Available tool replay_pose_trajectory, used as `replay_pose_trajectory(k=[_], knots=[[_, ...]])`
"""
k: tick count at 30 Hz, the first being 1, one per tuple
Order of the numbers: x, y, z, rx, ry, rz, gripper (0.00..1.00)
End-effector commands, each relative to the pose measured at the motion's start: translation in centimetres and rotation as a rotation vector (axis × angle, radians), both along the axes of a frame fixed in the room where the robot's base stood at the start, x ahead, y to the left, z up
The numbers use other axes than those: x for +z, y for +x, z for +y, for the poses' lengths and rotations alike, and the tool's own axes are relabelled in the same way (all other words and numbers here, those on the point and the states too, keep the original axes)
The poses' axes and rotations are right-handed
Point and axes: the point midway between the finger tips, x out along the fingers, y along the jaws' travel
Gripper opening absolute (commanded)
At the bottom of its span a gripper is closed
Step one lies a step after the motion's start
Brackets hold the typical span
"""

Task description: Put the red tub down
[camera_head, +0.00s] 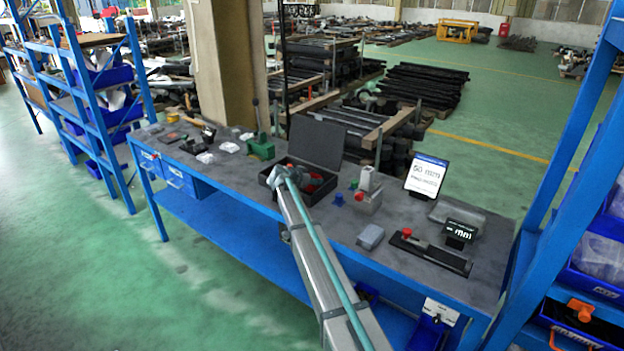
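My arm reaches from the bottom of the picture up to the workbench (255,185). My gripper (282,178) is at the arm's far end, small and partly hidden, over the open black case (318,143). I cannot make out its fingers or whether they are shut on anything.
Right of the case are a grey block with a red part (368,198), a small blue piece (338,198), a grey box (370,236), a display sign (426,175) and a black tool with a red knob (430,252). A green press (260,147) stands left. Blue shelving flanks both sides.

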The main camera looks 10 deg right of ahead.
Motion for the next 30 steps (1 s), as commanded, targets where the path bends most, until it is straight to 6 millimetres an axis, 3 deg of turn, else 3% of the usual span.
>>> replay_pose_trajectory(k=[16, 17, 18, 30], knots=[[-1.2, 0.0, 0.0, 0.0, -0.001, -0.001, 0.24], [-1.2, 0.0, 0.0, 0.0, -0.001, -0.001, 0.61], [-1.1, 0.0, 0.0, 0.0, -0.001, 0.0, 0.67], [-0.9, 0.0, 0.0, 0.0, -0.001, 0.0, 0.7]])
